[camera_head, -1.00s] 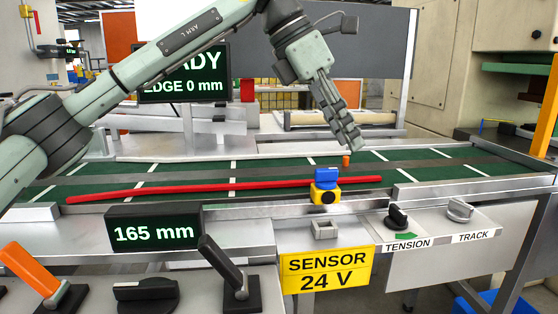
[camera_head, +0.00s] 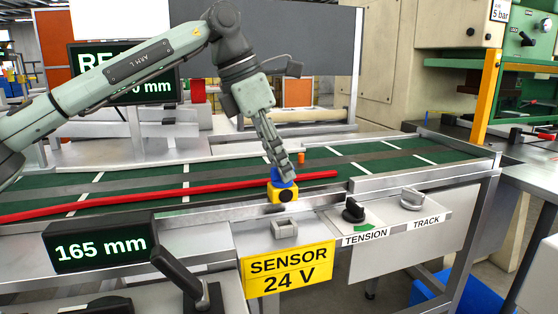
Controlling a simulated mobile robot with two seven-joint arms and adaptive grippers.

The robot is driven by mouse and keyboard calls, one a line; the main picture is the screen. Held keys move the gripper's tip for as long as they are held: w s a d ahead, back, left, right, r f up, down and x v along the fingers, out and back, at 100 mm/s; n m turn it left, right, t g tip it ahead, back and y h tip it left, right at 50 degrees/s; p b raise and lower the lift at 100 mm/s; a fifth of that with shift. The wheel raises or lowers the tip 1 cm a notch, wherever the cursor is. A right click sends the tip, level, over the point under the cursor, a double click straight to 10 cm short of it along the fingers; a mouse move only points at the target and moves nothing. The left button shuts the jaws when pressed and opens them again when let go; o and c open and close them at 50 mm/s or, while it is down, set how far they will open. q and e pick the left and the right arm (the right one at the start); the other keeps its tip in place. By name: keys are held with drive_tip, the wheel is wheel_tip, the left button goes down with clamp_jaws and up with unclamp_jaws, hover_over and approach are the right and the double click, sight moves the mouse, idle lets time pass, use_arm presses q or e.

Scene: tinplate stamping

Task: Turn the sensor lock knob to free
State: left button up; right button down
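A small yellow sensor block (camera_head: 284,195) with a dark round face sits on the front rail of the conveyor. A blue knob-like part (camera_head: 274,184) is on top of it, now partly hidden by my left gripper. My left gripper (camera_head: 283,173) points down, with its fingertips right at the blue part. The fingers overlap in this view, so their gap and any contact are unclear. A small orange peg (camera_head: 301,158) stands just right of the fingertips. A yellow "SENSOR 24 V" sign (camera_head: 289,269) hangs below the sensor. My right gripper is not in view.
A red strip (camera_head: 130,201) runs along the green conveyor behind the sensor. Black TENSION (camera_head: 353,211) and grey TRACK (camera_head: 412,199) knobs are at the right front. A black lever (camera_head: 178,272) and a "165 mm" display (camera_head: 100,247) are at the left front.

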use_arm(q)
clamp_jaws()
